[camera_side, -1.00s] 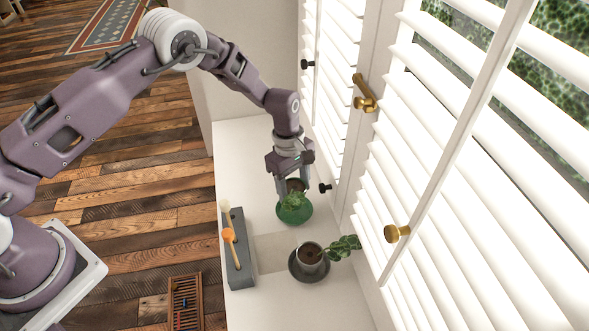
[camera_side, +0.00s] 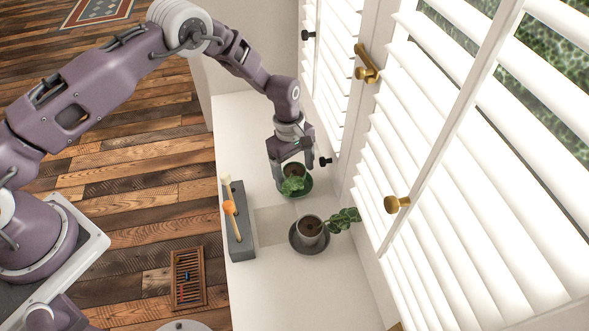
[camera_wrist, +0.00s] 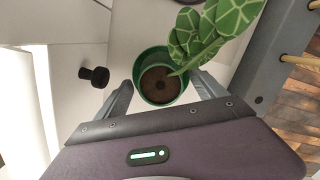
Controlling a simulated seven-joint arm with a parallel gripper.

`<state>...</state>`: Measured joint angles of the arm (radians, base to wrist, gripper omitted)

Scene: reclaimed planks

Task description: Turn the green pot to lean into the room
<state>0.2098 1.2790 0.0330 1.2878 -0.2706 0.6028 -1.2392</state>
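The green pot (camera_side: 293,170) stands on the white sill, low over its green saucer (camera_side: 304,191). Its patterned leaves (camera_side: 292,186) lean towards the side camera. In the wrist view the pot (camera_wrist: 141,88) shows dark soil, and the leaves (camera_wrist: 212,30) reach up and right, partly towards the wood floor. My gripper (camera_side: 291,168) is around the pot from above. In the wrist view my gripper (camera_wrist: 162,80) has one finger on each side, close against the pot wall, and looks shut on it. The exact contact is partly hidden.
A grey pot (camera_side: 310,228) on a dark saucer, its plant leaning to the shutters, stands nearer the camera. A grey block (camera_side: 240,243) with a wooden stick lies along the sill's left edge. Shutters with a black knob (camera_side: 325,161) close off the right. The near sill is clear.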

